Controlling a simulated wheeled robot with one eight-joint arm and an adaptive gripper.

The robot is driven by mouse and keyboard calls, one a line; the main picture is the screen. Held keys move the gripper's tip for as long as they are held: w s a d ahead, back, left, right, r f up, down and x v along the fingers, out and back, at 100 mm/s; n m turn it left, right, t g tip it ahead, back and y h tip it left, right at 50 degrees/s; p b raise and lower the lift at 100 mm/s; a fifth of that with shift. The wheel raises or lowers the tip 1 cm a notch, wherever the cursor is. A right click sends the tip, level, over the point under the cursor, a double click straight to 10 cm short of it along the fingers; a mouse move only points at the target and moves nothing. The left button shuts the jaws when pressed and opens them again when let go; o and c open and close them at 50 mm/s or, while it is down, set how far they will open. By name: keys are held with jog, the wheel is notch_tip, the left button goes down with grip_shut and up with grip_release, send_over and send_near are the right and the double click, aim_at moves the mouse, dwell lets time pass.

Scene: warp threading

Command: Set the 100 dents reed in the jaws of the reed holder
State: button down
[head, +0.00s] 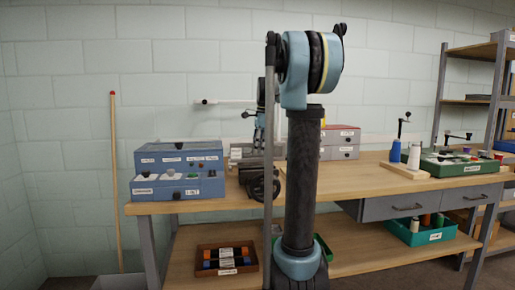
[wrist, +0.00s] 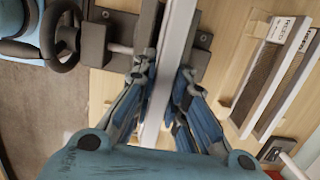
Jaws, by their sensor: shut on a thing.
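In the wrist view my gripper (wrist: 164,78) is shut on a long pale reed (wrist: 176,40), with a blue-padded finger on each side. The reed runs edge-on from the top of the picture down between the fingers; its label and dent count do not show. The dark reed holder (wrist: 122,32) lies beyond the fingers, with jaw blocks on both sides of the reed. I cannot tell whether the reed is down between the jaws or above them. The holder's handwheel (wrist: 60,38) is at the left. In the head view the handwheel (head: 262,186) shows beside my arm, which hides much of the holder.
Two labelled reeds (wrist: 268,75) lie to the right in the wrist view. Bare bench lies right of my arm.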

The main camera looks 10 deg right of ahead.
aim_at(258, 160)
jog(key=shift+f, duration=2.7)
jog(key=shift+f, duration=0.3)
jog(key=c, duration=1.5)
grip_release()
